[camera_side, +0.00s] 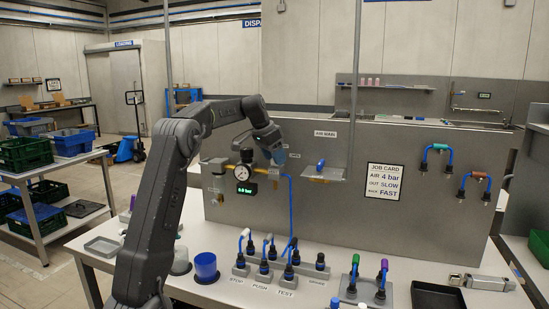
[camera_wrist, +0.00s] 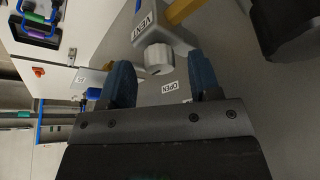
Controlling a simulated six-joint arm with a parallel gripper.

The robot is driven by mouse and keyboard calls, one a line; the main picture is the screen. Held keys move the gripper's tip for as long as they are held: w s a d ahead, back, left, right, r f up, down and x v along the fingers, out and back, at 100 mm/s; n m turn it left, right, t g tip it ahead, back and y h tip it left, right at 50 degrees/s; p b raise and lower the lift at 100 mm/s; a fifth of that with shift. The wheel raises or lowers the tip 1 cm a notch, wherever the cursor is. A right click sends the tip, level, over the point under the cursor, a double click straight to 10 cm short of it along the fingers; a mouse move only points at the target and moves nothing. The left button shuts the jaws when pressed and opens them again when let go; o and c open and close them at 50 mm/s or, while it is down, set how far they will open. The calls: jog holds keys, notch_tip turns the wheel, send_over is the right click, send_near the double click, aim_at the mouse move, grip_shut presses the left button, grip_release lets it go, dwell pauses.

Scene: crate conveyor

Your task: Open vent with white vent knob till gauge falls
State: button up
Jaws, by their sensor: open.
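The white vent knob (camera_wrist: 159,59) shows in the wrist view on a grey block marked VENT, with an OPEN label (camera_wrist: 170,87) on the panel close to it. My gripper (camera_wrist: 160,76) is open, its two blue fingers on either side of the knob's near end in the picture. I see gaps beside the knob and cannot tell how deep the fingers reach. The green digital readout (camera_side: 246,188) under the gauge is too small to read surely.
A blue hose (camera_side: 290,205) runs down beside the gripper. A lever valve (camera_side: 322,174) is to its right. Several hose connectors (camera_side: 265,262) stand on the bench below. A job card (camera_side: 384,182) hangs on the grey panel (camera_side: 440,215). A blue cup (camera_side: 206,266) stands at left.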

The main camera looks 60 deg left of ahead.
jog(key=shift+w+f, duration=0.15)
jog(key=shift+f, duration=0.15)
jog(key=shift+c, duration=0.5)
jog(key=c, duration=0.8)
jog(key=shift+m, duration=0.6)
jog(key=shift+r, duration=0.1)
jog(key=o, duration=0.9)
jog(key=v, duration=1.3)
jog(key=shift+a+r, duration=0.25)
jog(key=shift+r, duration=0.1)
